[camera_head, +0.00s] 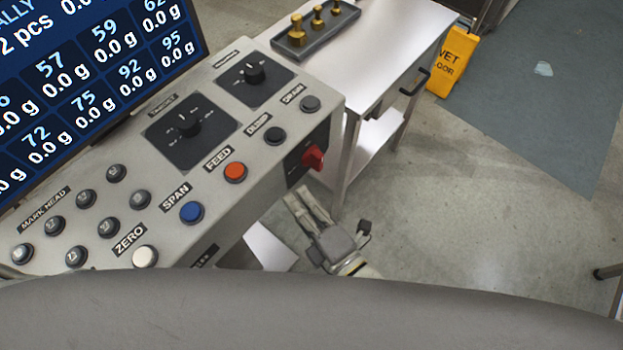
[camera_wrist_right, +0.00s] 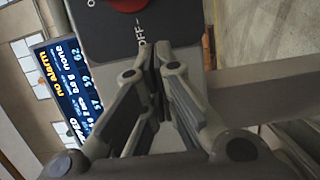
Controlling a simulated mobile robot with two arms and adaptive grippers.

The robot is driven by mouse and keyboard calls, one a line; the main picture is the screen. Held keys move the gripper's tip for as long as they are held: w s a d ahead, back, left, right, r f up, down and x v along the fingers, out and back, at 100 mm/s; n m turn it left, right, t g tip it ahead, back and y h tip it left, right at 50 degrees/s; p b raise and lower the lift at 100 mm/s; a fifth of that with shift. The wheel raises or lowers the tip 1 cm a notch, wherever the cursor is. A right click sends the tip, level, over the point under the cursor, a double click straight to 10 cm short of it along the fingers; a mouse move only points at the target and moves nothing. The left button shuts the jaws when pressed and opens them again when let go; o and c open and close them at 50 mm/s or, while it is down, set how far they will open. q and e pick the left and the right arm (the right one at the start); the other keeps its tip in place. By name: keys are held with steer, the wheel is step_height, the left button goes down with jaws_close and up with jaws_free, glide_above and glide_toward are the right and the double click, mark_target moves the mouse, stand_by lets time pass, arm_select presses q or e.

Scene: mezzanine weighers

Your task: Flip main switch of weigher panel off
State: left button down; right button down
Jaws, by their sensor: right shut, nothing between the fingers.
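The weigher panel (camera_head: 215,200) is a grey sloped console at the left of the head view. Its main switch (camera_head: 313,157) is a red rotary knob on a dark plate on the panel's right end face. In the right wrist view the red knob (camera_wrist_right: 128,4) is cut by the top edge, with the word OFF (camera_wrist_right: 138,36) printed on the plate by it. My right gripper (camera_head: 298,197) is below the switch in the head view. It also shows in the right wrist view (camera_wrist_right: 153,52), shut and empty, its tips close to the OFF label; contact cannot be told. My left gripper is out of view.
A light metal table (camera_head: 385,45) with a tray of brass weights (camera_head: 318,33) stands behind the panel. A yellow wet-floor sign (camera_head: 454,62) stands at the back. Buttons and two black dials cover the panel top. The floor at right is open.

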mark_target(315, 160)
steer(key=w, duration=0.1)
steer(key=w+d+p, duration=0.1)
steer(key=w, duration=0.1)
steer(key=shift+w+d+r, duration=0.1)
steer(key=shift+d, duration=0.05)
steer(key=shift+w+d, duration=0.3)
steer(key=shift+w, duration=0.05)
steer(key=shift+f, duration=0.2)
steer(key=shift+f+n+b, duration=0.1)
steer(key=shift+n+b, duration=0.2)
